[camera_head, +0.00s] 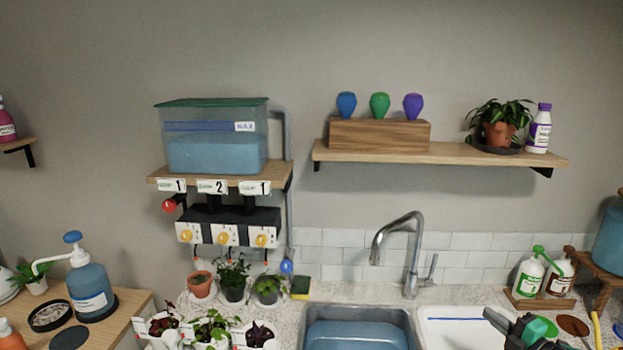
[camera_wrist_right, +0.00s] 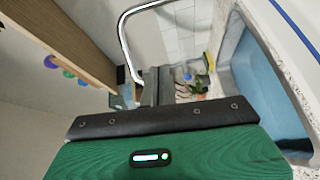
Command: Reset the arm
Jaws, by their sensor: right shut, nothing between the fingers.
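My right gripper (camera_head: 500,322) shows at the bottom right of the head view, dark grey with a green part, over the right side of the white sink area. It is shut and holds nothing. My left gripper is not in view.
The faucet (camera_head: 412,255) rises behind the water-filled sink basin (camera_head: 318,311). A wooden shelf (camera_head: 450,153) hangs above it. Several potted plants (camera_head: 233,279) stand left of the sink. Air before the wall is free.

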